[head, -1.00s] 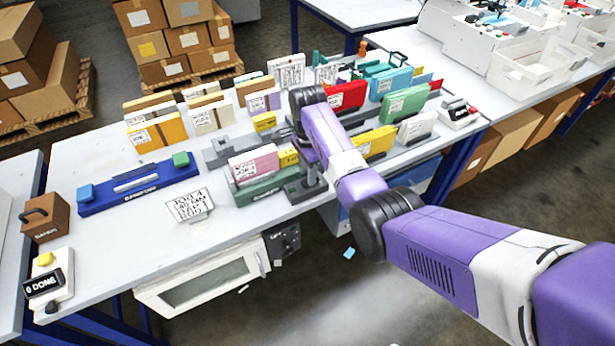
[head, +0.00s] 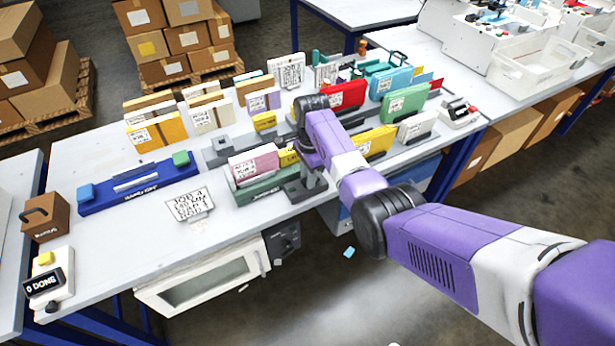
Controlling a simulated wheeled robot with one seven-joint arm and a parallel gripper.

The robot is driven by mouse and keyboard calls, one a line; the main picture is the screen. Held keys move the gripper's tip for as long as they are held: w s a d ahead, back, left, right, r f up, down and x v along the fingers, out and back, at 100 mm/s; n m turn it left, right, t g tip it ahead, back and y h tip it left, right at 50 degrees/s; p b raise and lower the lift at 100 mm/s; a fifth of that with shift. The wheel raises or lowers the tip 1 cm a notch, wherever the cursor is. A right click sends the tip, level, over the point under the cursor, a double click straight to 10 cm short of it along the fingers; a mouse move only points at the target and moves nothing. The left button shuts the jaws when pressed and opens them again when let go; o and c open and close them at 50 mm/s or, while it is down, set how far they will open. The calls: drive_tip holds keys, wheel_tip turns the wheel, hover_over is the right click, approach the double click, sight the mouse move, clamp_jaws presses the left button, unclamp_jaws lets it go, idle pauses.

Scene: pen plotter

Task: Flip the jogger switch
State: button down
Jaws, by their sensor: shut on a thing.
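The jogger (head: 265,188) is a low green device with dark grey parts at its right end, near the front edge of the table. A pink book block (head: 254,165) and a yellow one (head: 288,156) stand in it.
A blue device (head: 138,190) and a job card (head: 190,206) stand to the left. Several coloured books stand behind and right of my gripper, including a red one (head: 345,95) and a white one (head: 418,125). Bare tabletop (head: 130,245) lies front left.

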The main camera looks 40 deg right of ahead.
drive_tip(key=y+b, duration=0.1)
drive_tip(key=d+t+y, duration=0.1)
drive_tip(key=y, duration=0.1)
drive_tip(key=shift+s+f+y+b, duration=0.1)
drive_tip(key=shift+s+y+b, duration=0.05)
drive_tip(key=shift+y+b, duration=0.2)
drive_tip(key=shift+r+y, duration=0.2)
drive_tip(key=shift+y, duration=0.15)
drive_tip(key=c, duration=1.4)
unclamp_jaws()
drive_tip(key=shift+d, duration=0.1)
drive_tip(key=v, duration=0.7)
drive_tip(key=shift+r+b, duration=0.35)
drive_tip(key=shift+b, duration=0.05)
drive_tip(key=shift+s+d, duration=0.15)
